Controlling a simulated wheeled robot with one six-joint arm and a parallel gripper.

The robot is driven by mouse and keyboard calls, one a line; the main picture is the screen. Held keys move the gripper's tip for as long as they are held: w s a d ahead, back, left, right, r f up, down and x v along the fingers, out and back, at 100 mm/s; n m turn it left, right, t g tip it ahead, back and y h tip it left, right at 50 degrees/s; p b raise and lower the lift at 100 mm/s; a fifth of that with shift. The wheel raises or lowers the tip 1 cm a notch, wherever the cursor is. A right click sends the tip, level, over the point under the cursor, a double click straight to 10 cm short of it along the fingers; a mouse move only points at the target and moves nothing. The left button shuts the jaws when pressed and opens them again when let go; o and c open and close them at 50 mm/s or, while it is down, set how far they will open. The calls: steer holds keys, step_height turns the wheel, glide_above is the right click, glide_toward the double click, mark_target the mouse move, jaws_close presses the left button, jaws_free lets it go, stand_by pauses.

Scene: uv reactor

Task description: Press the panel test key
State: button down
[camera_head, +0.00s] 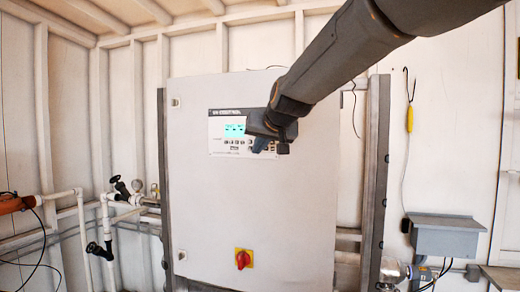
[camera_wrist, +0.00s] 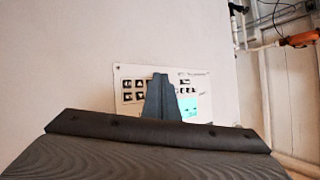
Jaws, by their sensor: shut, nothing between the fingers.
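The control panel (camera_head: 222,146) is a white plate with a lit cyan display (camera_head: 234,130) and rows of small dark keys (camera_head: 232,142), set high on a grey cabinet door. In the wrist view the panel (camera_wrist: 118,78) appears turned over, with its keys (camera_wrist: 132,90) and the display (camera_wrist: 190,108) partly behind my gripper. My gripper (camera_head: 260,148) is shut and empty, in front of the panel's right part. Its fingertips (camera_wrist: 160,76) overlap the key rows in the wrist view. I cannot tell whether they touch the panel. The key labels are too small to read, and some keys are hidden.
The grey cabinet (camera_head: 240,210) has a red rotary switch on a yellow plate (camera_head: 243,259) low down. White pipes with dark valves (camera_head: 120,190) stand at left. A grey box (camera_head: 445,235) is on the right wall.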

steer(key=shift+s+a, duration=0.15)
steer(key=shift+s, duration=0.15)
steer(key=s+p, duration=0.1)
steer(key=s+a+p, duration=0.1)
steer(key=s+p, duration=0.2)
steer(key=p, duration=0.1)
steer(key=shift+s+a, duration=0.35)
steer(key=shift+s, duration=0.05)
stand_by(0.6)
steer(key=s+d+f+g+h+b, duration=0.15)
steer(key=s+d+f, duration=0.4)
steer(key=f, duration=0.55)
steer(key=s+d+f+g+h+b, duration=0.1)
steer(key=s+d+f+g, duration=0.2)
steer(key=s+d+f, duration=0.5)
steer(key=s+d+f+g+h+b, duration=0.1)
steer(key=s+d+f+g+b, duration=0.15)
steer(key=f, duration=1.05)
steer(key=s+d+f+m+g, duration=0.1)
steer(key=s+d+f+g, duration=0.2)
steer(key=s+f, duration=0.6)
steer(key=s+d, duration=0.1)
steer(key=s, duration=0.2)
steer(key=shift+s+d, duration=0.15)
steer(key=shift+s, duration=0.25)
